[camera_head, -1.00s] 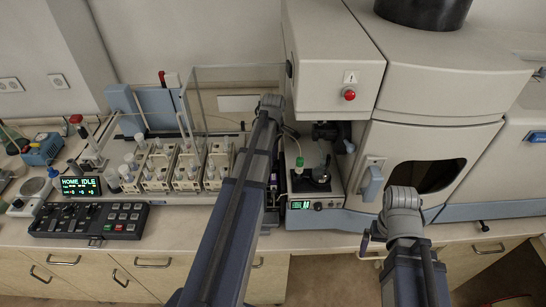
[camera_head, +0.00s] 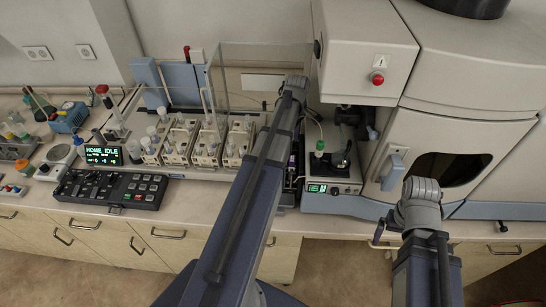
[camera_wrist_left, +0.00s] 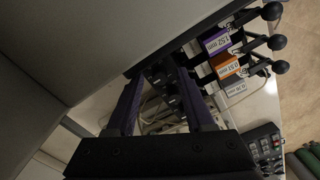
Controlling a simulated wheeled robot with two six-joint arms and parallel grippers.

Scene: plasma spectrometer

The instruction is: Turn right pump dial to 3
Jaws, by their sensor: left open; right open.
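A small box with a green display (camera_head: 317,188) and a small knob (camera_head: 335,191) beside it sits right of my left forearm in the head view. The knob's setting is too small to read. A pump with purple (camera_wrist_left: 216,42), orange (camera_wrist_left: 226,66) and white (camera_wrist_left: 234,87) labelled cassettes shows in the left wrist view; the head view mostly hides it behind my left arm. My left gripper (camera_wrist_left: 160,82) is open, its fingers reaching toward dark parts beside the cassettes; contact is unclear. My right gripper (camera_head: 379,233) is open and empty before the bench front, below the blue handle.
A keypad controller (camera_head: 110,189) and green-lettered display (camera_head: 101,156) stand left. Sample racks (camera_head: 205,145) are behind, near a clear screen. The large spectrometer (camera_head: 440,125) with blue door handle (camera_head: 393,172) fills the right. The bench front between the keypad and my left arm is clear.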

